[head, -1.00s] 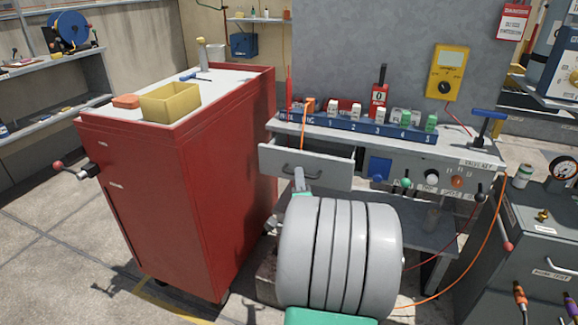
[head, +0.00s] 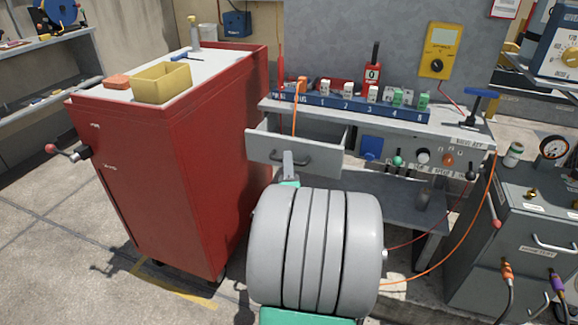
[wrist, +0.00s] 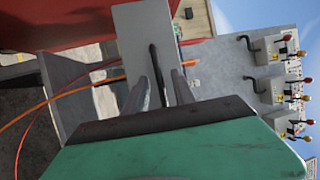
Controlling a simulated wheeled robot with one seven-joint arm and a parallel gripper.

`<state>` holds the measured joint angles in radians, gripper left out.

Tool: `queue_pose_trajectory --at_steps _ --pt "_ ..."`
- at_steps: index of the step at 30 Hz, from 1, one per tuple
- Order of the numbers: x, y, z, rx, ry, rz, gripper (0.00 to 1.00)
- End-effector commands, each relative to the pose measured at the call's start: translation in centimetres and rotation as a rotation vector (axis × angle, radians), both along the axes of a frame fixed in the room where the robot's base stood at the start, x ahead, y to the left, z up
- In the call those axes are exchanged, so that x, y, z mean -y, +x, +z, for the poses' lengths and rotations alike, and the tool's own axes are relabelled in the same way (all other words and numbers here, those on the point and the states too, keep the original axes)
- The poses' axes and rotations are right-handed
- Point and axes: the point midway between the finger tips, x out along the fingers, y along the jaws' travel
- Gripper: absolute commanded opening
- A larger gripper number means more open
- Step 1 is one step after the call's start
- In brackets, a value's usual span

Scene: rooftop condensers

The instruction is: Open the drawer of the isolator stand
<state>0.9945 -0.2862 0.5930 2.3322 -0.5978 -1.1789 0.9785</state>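The isolator stand (head: 474,141) is a grey bench with a label row on top. Its drawer (head: 262,148) is pulled partway out at the left, and part of its inside shows. The drawer has a bar handle (head: 304,160); in the wrist view the handle (wrist: 154,60) is a dark bar on the pale drawer front (wrist: 131,40). My gripper (head: 288,160) is at the handle. In the wrist view my gripper's fingers (wrist: 162,88) lie on both sides of the bar, with a gap showing, so they look open around it. The drawer's inner floor is hidden.
A red cabinet (head: 190,165) stands close on the left, with a yellow bin (head: 162,85) on top. A grey cabinet (head: 510,225) with cables stands at the right. An orange lead (head: 462,248) hangs from the stand. Floor is clear at the lower left.

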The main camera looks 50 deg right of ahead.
Motion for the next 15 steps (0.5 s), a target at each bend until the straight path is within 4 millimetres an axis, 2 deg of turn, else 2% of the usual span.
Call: queue_pose_trajectory --at_steps 5,15 --pt "-0.3 -0.5 -0.2 0.000 -0.002 -0.004 0.31" --pt "-3.8 -4.2 -1.1 0.002 -0.004 -0.005 0.31"
